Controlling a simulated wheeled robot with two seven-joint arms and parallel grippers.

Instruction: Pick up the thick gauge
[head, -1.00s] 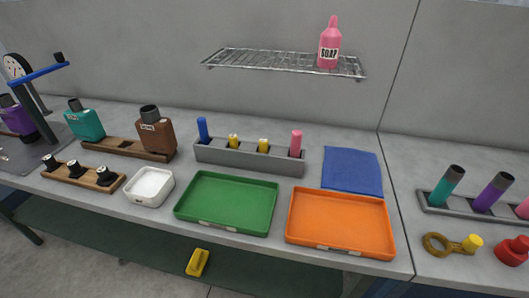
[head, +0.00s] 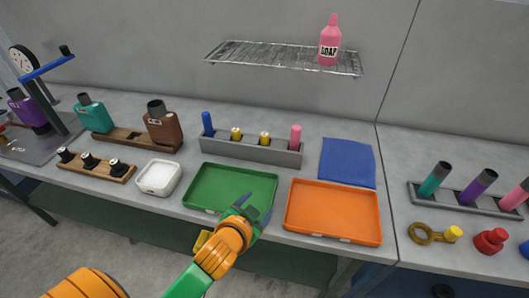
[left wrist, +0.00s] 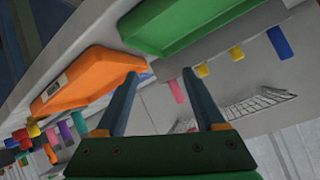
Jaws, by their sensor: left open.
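A grey rack (head: 250,150) at the back middle of the bench holds a blue peg (head: 207,122), two short yellow pegs (head: 236,134) and a thicker pink peg (head: 296,135). No label shows which is the thick gauge. My left gripper (head: 255,205) is open and empty over the front right part of the green tray (head: 215,186), apart from the rack. In the left wrist view, its open fingers (left wrist: 160,74) have nothing between them; the blue peg (left wrist: 280,42) and pink peg (left wrist: 176,91) also show there. My right gripper is not in view.
An orange tray (head: 333,210) lies right of the green one, with a blue cloth (head: 347,162) behind. A white dish (head: 158,177) and wooden stands (head: 97,166) are at left. A second rack (head: 465,204) stands at right. A wire shelf (head: 285,59) holds a soap bottle (head: 329,42).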

